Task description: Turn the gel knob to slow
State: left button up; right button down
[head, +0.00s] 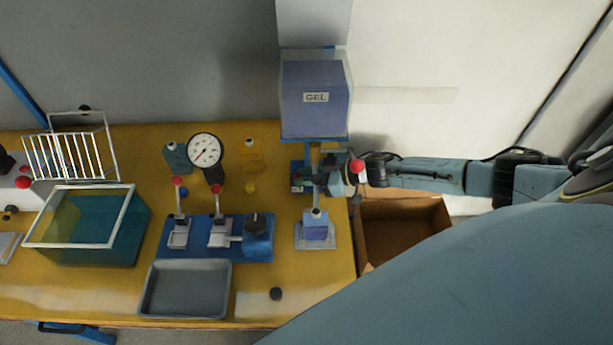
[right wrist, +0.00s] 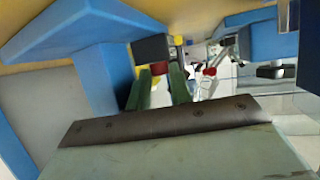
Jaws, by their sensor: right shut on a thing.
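The blue gel box (head: 316,97), labelled GEL, stands on a blue stand at the back right of the table. Below it is a small dark control box (head: 297,182) with coloured marks. My right gripper (head: 324,181) comes in from the right under the gel box, its fingers shut on the gel knob, which they mostly hide. In the right wrist view, the green fingers (right wrist: 160,86) reach toward a dark block with a bit of red between the tips. The knob's setting cannot be read. My left gripper is not in view.
A red ball (head: 357,166) shows beside my right wrist. A clamp stand (head: 315,235) is just in front. Left are a blue fixture with red-topped levers, a gauge (head: 205,150), a grey tray (head: 186,288) and a teal tank (head: 125,243). An open cardboard box (head: 405,229) sits right of the table.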

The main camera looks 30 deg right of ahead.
jog(key=c, duration=1.5)
grip_release()
jog(key=shift+c, duration=0.2)
jog(key=shift+a+t, duration=0.1)
jog(key=shift+t, duration=0.2)
